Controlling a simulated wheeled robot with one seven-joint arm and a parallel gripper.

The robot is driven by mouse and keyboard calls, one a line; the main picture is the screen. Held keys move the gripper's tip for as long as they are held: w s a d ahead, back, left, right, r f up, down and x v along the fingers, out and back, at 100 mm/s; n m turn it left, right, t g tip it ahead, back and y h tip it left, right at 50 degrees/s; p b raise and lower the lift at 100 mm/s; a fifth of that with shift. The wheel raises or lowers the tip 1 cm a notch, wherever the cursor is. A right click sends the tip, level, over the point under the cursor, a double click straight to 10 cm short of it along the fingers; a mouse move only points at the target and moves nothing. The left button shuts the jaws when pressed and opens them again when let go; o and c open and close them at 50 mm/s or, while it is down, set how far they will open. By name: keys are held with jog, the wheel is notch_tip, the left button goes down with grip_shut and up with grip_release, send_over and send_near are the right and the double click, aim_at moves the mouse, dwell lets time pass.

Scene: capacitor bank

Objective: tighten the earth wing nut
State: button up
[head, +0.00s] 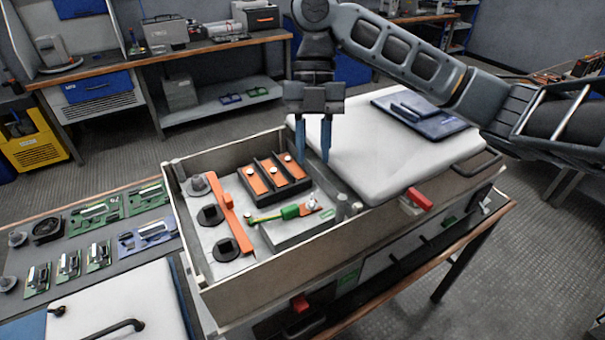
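The open-topped capacitor bank box (345,235) stands on a bench in the middle of the head view. Inside, a green earth lead (289,212) runs to a small copper tab near the box's right side. A small pale fastener, seemingly the earth wing nut (312,204), sits on that tab. It is too small to show its wings or how tight it is. My gripper (316,150) points down above the box's back edge, behind and above the nut and apart from it. Its two blue fingers are spread with an empty gap between them.
An orange bar (232,209) and three dark-walled bays with copper plates (257,185) lie left of the nut. Short grey posts (342,204) stand just right of it. Circuit boards (97,216) cover the left bench.

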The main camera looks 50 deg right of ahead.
aim_at(312, 202)
jog(key=x, duration=0.6)
jog(key=shift+a+f, duration=0.15)
jog(key=shift+c, duration=0.5)
grip_shut()
